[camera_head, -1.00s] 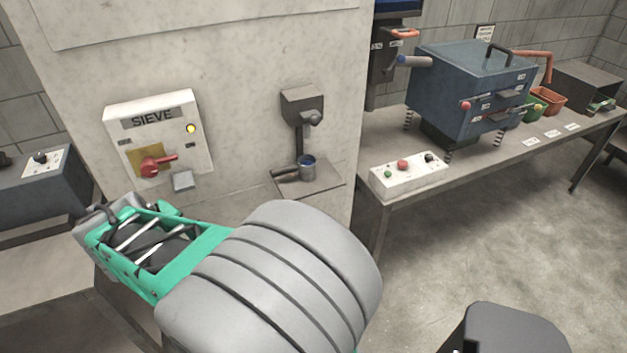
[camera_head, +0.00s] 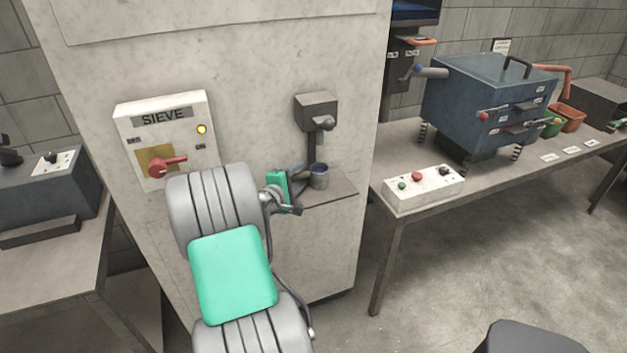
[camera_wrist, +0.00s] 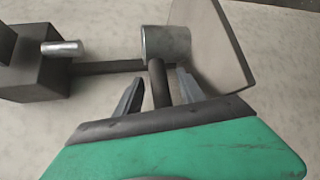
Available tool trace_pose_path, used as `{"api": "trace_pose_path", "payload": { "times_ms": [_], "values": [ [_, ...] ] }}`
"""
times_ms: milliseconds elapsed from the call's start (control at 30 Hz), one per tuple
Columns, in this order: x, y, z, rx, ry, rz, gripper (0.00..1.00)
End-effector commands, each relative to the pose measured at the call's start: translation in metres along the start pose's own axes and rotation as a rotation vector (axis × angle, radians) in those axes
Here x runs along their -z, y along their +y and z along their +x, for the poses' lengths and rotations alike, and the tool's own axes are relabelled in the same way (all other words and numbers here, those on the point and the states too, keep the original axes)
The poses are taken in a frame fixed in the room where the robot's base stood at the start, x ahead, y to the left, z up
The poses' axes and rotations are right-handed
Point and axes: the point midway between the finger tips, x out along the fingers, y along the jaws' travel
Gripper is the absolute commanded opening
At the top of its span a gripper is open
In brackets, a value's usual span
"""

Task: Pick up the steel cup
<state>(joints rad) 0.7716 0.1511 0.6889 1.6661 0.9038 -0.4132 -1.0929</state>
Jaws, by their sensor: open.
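The steel cup (camera_head: 319,176) stands on a small shelf (camera_head: 337,190) below a dark dispenser with a spout. My gripper (camera_wrist: 157,82) is open, with one finger on each side of the handle. I cannot tell whether a finger touches it. In the head view my gripper (camera_head: 298,186) is at the left of the cup, partly hidden by my wrist.
The dispenser (camera_head: 317,108) is fixed to the wall panel above the cup. A SIEVE panel (camera_head: 168,138) with a red handle is at the left. A table (camera_head: 400,215) at the right carries a white button box (camera_head: 424,190) and a blue machine (camera_head: 490,105).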

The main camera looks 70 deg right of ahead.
Motion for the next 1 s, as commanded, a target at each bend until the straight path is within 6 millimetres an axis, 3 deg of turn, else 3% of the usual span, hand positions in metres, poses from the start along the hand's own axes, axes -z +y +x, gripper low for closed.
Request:
{"api": "trace_pose_path", "payload": {
  "times_ms": [100, 667, 1000],
  "values": [
    [0.0003, -0.0001, -0.0005, 0.000, 0.000, 0.000, 0.45],
    [0.0003, -0.0001, -0.0009, 0.001, 0.000, 0.001, 0.00],
    [0.0003, -0.0002, -0.0010, 0.001, 0.000, 0.001, 0.00]
  ]
}}
